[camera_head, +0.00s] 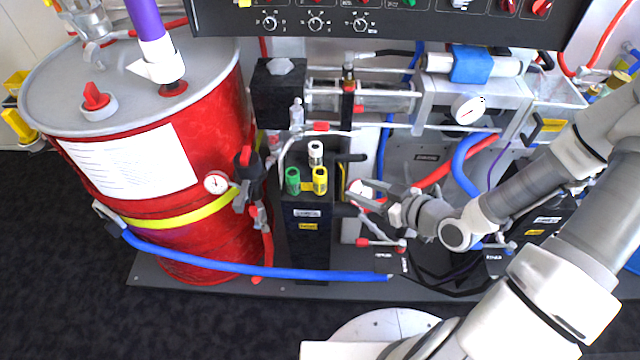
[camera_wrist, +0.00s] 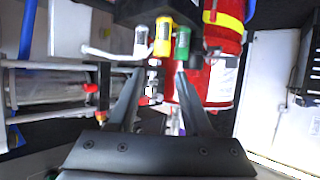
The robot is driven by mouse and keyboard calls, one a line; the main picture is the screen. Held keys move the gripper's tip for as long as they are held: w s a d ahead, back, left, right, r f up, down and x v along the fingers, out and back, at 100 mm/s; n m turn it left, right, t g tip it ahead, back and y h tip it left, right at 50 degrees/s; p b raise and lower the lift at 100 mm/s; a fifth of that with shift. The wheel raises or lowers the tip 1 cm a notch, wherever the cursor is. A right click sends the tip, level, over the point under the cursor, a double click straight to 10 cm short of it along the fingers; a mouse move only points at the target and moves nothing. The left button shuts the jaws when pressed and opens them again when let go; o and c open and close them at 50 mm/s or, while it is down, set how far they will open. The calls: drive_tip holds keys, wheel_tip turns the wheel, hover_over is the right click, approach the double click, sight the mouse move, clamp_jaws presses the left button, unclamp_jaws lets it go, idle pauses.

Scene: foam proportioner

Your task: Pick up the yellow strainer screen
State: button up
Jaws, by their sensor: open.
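The yellow strainer screen (camera_head: 320,181) is a small upright yellow cylinder with a dark opening at its top. It stands on the black block (camera_head: 308,215) beside a green cylinder (camera_head: 293,181) and a white one (camera_head: 315,153). In the wrist view the yellow screen (camera_wrist: 163,37) shows between the white and green ones, beyond the fingertips. My gripper (camera_head: 368,197) is right of the black block in the head view, apart from the screen. Its fingers (camera_wrist: 160,76) are spread with nothing held between them. The screen's lower end is not clear to see.
A red drum (camera_head: 215,120) stands left of the block. Gauges, a clear cylinder (camera_head: 390,97) and red and blue hoses crowd the area behind and around my gripper. A dark control panel (camera_head: 420,25) overhangs the back. A blue hose (camera_head: 260,269) runs low in front.

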sight(325, 175)
drive_tip(key=b+x, duration=1)
drive_tip(key=x, duration=0.2)
drive_tip(key=shift+a+r, duration=0.15)
drive_tip(key=shift+a, duration=0.1)
drive_tip(key=b+x, duration=0.2)
drive_tip(key=x, duration=0.2)
drive_tip(key=shift+a+f+b, duration=0.1)
drive_tip(key=shift+f+b, duration=0.1)
drive_tip(key=shift+b, duration=0.1)
drive_tip(key=shift+w+a+f, duration=0.1)
drive_tip(key=shift+w+a, duration=0.25)
drive_tip(key=shift+w, duration=0.05)
clamp_jaws()
